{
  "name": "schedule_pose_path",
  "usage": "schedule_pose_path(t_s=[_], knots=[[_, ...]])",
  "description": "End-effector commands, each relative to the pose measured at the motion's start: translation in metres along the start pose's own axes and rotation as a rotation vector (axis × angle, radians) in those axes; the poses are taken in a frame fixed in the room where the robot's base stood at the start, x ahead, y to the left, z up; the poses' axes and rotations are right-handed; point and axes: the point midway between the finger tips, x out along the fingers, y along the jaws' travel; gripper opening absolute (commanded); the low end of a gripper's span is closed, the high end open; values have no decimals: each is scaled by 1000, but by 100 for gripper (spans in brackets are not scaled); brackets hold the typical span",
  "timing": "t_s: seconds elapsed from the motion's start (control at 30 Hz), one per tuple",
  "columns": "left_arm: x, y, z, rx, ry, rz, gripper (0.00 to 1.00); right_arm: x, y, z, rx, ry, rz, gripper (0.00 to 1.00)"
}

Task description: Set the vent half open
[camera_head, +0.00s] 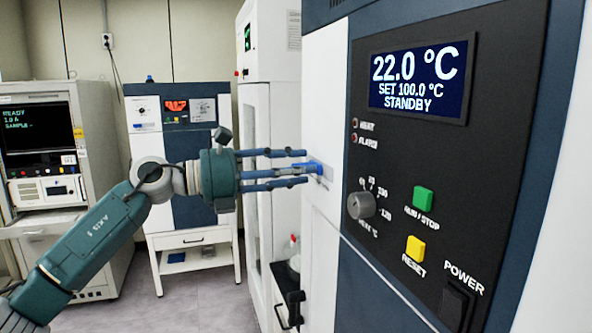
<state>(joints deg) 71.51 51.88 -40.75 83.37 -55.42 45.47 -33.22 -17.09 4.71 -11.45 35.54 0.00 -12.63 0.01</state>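A small blue tab (315,168), which looks like the vent's slider, sits on the white side panel of the large cabinet, beside small printed marks. My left gripper (303,169) reaches in from the left with its slim blue fingers pointing right at the tab. The upper and lower fingers are spread, with one tip above the tab and one below it. A gap shows between these fingers and the tab; whether the middle finger touches it I cannot tell. The fingers partly hide the tab and its marks, so its setting is unclear. My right gripper is out of view.
The cabinet's front panel has a display (420,80) reading 22.0 °C, SET 100.0 °C, STANDBY. Below are a grey knob (361,205), a green button (423,198), a yellow button (415,249) and a power switch (455,303). Other instruments stand behind; the floor between is clear.

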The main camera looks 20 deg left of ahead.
Motion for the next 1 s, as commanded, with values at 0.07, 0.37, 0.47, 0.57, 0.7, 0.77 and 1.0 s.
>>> schedule_pose_path(t_s=[0.07, 0.37, 0.47, 0.57, 0.7, 0.77, 1.0], knots=[[0, 0, 0, 0, 1, -1, 37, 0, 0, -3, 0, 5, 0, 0], [-22, 2, -1, -1, 1, 4, 37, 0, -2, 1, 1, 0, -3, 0], [-43, 3, -2, -2, 3, 5, 37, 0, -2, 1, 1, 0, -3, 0], [-65, 2, -2, -1, 3, 4, 37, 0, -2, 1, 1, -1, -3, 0], [-92, 2, -2, -2, 2, 3, 37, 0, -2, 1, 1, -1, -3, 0], [-102, 3, -2, -2, 2, 3, 37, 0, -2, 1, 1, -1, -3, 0], [-119, 2, -1, -1, 1, 0, 37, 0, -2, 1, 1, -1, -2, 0]])
